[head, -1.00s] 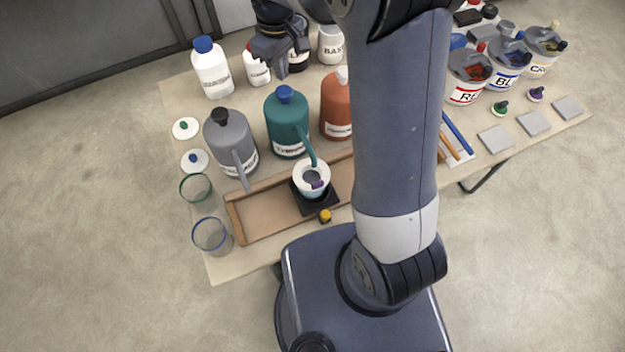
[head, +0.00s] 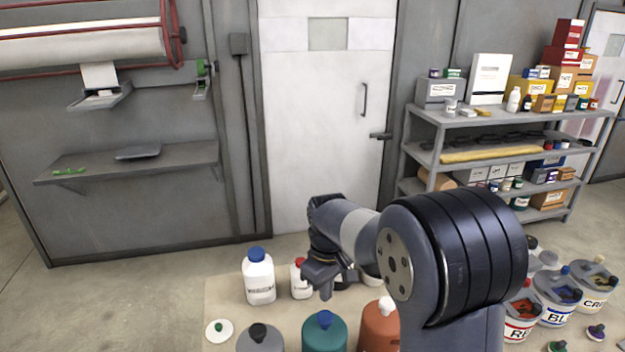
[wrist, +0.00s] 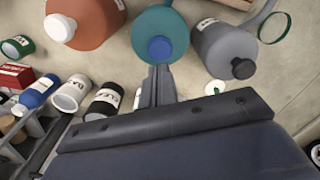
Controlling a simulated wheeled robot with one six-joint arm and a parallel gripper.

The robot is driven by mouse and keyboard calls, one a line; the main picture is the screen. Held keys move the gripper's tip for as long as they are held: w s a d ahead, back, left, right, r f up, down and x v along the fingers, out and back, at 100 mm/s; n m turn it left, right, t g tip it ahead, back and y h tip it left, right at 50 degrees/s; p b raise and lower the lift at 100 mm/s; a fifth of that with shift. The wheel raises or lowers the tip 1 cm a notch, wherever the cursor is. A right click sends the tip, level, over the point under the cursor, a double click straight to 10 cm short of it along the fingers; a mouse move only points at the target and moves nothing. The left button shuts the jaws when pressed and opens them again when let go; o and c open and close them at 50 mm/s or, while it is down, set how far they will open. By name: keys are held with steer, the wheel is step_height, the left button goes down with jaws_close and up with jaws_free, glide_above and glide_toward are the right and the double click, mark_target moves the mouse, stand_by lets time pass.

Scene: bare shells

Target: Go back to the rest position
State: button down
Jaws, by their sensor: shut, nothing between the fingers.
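My gripper (head: 327,284) is shut and empty. In the head view it hangs over the back of the table (head: 225,298), its fingers pointing down, in front of some white bottles. In the wrist view my gripper (wrist: 157,72) shows its two fingers together, in line with the blue cap of the teal jug (wrist: 162,25). I cannot tell how high the fingers are above the table. My arm's large joint covers part of the table's right side in the head view.
A white blue-capped bottle (head: 258,276), grey jug (head: 260,338), teal jug (head: 324,332) and orange jug (head: 379,325) stand near the gripper. Labelled buckets (head: 556,297) stand at right. Behind are a door (head: 320,110), loaded shelves (head: 500,150) and a wall shelf (head: 130,162).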

mark_target(325, 315)
step_height(325, 315, down, 6)
steer(key=b, duration=0.4)
stand_by(0.3)
